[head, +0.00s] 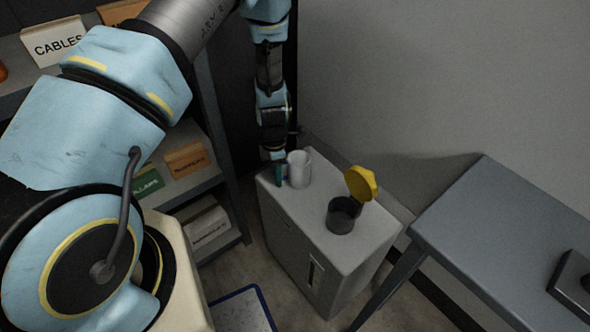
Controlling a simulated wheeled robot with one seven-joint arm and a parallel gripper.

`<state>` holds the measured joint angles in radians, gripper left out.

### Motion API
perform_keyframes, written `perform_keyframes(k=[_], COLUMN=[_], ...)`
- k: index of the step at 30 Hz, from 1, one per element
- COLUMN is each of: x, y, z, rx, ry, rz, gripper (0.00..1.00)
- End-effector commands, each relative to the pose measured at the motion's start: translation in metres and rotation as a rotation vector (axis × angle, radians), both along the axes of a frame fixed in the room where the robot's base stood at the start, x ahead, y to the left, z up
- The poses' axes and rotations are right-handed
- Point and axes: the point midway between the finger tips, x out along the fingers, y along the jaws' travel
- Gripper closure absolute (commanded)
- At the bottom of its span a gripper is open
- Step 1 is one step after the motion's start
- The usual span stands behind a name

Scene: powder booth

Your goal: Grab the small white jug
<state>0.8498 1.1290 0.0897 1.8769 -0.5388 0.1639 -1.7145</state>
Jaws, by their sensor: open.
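The small white jug (299,169) stands upright on top of a grey cabinet (291,211), near its back left corner. My gripper (279,174) reaches down from above at the jug's left side, with a teal fingertip close beside it. The gripper is open. I cannot tell from this view whether a finger touches the jug or whether the jug is between the fingers. The second finger is not clearly visible.
A dark round container (342,215) with a raised yellow lid (361,183) stands right of the jug on the cabinet. A grey table (500,225) is at the right. A shelf (197,180) with labelled boxes stands at the left. A wall is behind the cabinet.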

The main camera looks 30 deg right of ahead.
Motion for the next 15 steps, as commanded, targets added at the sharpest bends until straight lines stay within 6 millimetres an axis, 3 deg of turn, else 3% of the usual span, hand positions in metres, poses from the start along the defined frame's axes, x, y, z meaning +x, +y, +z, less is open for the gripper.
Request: perform_keyframes(k=[4, 11, 15], x=[-0.0002, -0.0002, -0.0003], y=[0.0003, 0.0, 0.0001], z=[-0.0126, -0.0147, -0.0145], rx=[0.0, -0.001, 0.0], ry=[0.0, 0.0, 0.0], rz=[0.0, 0.0, 0.0], gripper=[0.5, 0.5, 0.63])
